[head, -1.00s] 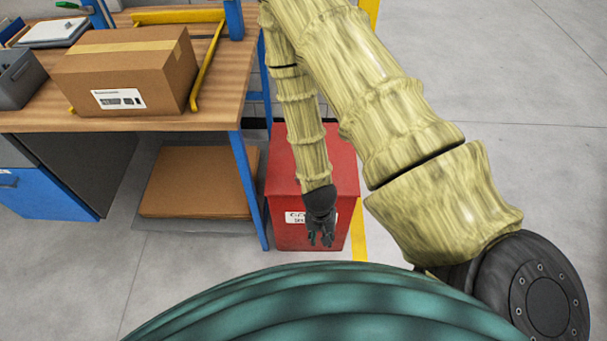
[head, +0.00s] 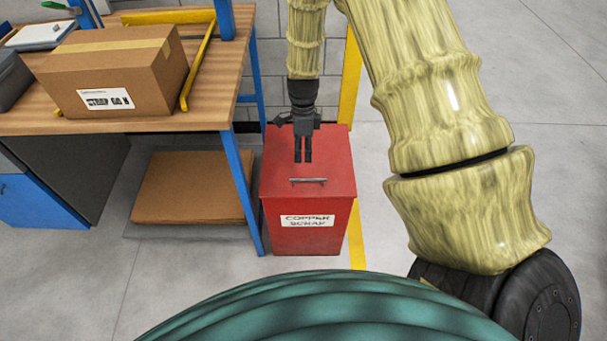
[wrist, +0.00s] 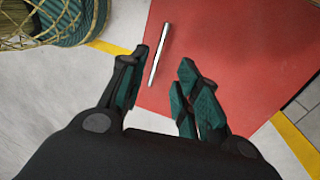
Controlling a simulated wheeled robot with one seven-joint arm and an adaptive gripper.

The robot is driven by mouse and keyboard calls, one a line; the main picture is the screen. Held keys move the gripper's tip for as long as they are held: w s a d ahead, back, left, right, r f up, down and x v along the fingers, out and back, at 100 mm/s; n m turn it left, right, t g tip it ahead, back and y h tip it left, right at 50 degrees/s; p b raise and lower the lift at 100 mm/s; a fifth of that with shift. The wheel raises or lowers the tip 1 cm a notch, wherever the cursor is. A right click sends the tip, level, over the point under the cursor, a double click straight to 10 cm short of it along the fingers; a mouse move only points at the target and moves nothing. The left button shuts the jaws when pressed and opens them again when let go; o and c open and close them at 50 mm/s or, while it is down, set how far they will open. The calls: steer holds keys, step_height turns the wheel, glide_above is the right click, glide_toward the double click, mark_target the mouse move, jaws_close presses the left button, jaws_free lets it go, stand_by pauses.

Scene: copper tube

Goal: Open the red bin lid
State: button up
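The red bin (head: 308,238) stands on the floor with a white label reading "COPPER SCRAP" on its front. Its red lid (head: 330,160) is shut and lies flat. A thin metal handle (head: 309,181) sits near the lid's front edge. My gripper (head: 303,160) hangs above the lid, behind the handle in the head view, pointing down. In the wrist view my gripper (wrist: 163,95) has its two fingers apart with nothing between them. The handle (wrist: 159,55) shows beyond the fingertips, nearer the left finger, against the red lid (wrist: 235,50). I see no contact with the handle.
A wooden workbench (head: 150,119) with blue legs stands left of the bin, with a cardboard box (head: 115,75) on top.

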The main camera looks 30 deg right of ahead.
glide_above(303, 174)
steer(key=s+a, duration=0.2)
steer(key=s, duration=0.2)
step_height(303, 174, down, 10)
steer(key=shift+a+r, duration=0.15)
steer(key=shift+r, duration=0.1)
jaws_close()
